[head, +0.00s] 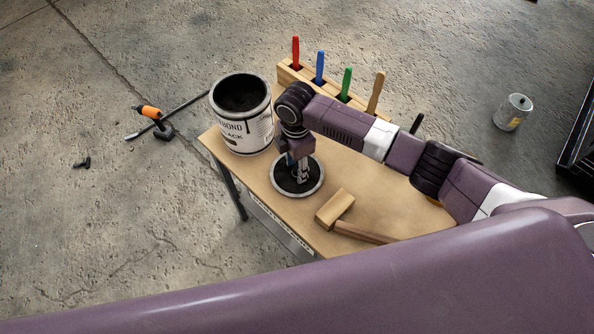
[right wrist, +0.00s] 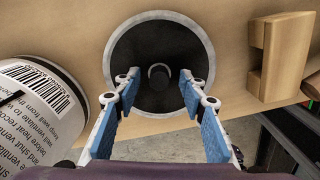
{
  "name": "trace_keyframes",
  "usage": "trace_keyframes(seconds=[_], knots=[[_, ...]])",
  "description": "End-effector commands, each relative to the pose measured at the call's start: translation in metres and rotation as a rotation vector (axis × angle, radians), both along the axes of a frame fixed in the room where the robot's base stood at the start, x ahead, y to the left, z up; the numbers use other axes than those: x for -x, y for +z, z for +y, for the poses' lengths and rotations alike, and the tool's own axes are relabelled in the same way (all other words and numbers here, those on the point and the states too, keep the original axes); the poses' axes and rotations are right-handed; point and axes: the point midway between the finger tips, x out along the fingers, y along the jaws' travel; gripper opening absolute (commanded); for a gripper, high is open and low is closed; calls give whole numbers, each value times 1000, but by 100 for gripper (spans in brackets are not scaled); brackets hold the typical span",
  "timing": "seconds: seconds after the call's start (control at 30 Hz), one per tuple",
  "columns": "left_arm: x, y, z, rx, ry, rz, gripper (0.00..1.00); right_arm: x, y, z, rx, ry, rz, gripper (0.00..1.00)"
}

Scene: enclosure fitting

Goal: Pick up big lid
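The big lid (head: 284,178) is a round black disc with a light grey rim, lying on the wooden table top. In the right wrist view the lid (right wrist: 185,45) shows a short dark knob (right wrist: 159,76) at its middle. My right gripper (head: 301,176) points down over the lid. In the right wrist view the right gripper (right wrist: 158,80) is open, its blue-padded fingers apart on either side of the knob, with nothing held. Whether the fingertips touch the lid cannot be told. My left gripper is not in view.
A large open paint can (head: 245,133) stands left of the lid. A wooden mallet (head: 335,209) lies in front of it. A wooden rack (head: 289,75) with colored-handled tools stands behind. The table (head: 213,139) edge is near the lid.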

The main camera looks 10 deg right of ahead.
Motion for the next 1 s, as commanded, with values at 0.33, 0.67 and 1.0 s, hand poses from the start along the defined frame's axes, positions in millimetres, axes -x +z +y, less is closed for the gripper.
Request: trace_keyframes(seconds=[0.33, 0.67, 1.0], knots=[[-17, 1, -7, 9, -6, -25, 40, 0, -1, 0, -1, 0, -2, 26], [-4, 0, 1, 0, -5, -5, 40, -1, -1, 0, -1, 0, -2, 0], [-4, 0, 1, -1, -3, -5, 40, -1, 5, 0, -1, 0, -3, 0]])
